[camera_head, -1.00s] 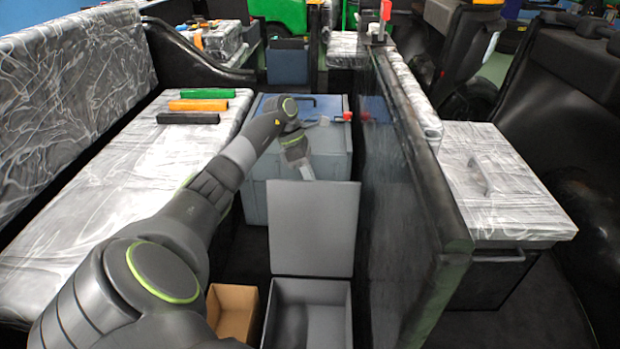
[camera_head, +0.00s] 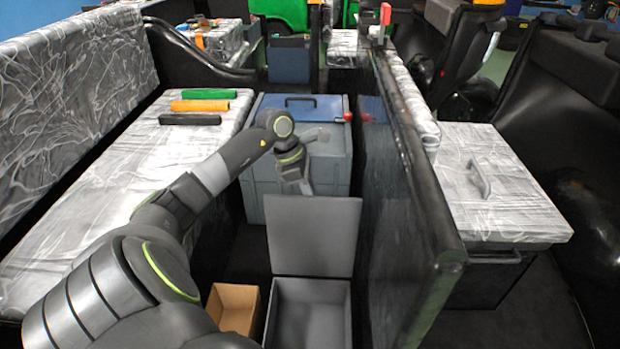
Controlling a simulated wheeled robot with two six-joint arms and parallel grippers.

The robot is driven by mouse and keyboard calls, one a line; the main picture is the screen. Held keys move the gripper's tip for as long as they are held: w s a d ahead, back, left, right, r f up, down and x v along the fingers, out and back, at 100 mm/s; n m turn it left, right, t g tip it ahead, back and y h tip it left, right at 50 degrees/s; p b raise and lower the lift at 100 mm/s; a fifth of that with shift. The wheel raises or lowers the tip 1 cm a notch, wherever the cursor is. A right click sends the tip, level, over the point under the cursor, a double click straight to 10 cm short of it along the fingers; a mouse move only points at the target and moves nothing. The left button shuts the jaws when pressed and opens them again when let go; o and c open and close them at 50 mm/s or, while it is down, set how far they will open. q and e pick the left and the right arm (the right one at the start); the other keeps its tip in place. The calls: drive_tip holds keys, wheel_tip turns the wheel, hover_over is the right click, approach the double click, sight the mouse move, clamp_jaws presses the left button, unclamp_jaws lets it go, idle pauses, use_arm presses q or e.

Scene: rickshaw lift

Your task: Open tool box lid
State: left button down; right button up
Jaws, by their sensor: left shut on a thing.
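The grey tool box (camera_head: 335,290) stands open on the floor at the bottom centre, and its inside looks empty. Its flat grey lid (camera_head: 312,238) stands up at the far side, hinged along the back edge. My left gripper (camera_head: 306,190) is behind the lid's top edge and is shut on it. Part of the gripper's fingertips is hidden by the lid. My right gripper is not in view.
An open cardboard box (camera_head: 233,308) stands left of the tool box. A larger grey bin with a blue top (camera_head: 335,160) is behind the lid. A dark partition (camera_head: 400,210) rises close on the right, and a wrapped bench (camera_head: 110,185) runs along the left.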

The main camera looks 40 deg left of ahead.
use_arm(q)
drive_tip(key=shift+s+d+r, duration=0.1)
drive_tip(key=shift+s+d, duration=0.1)
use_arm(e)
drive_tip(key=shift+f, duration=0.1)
use_arm(q)
drive_tip(key=c, duration=1.7)
unclamp_jaws()
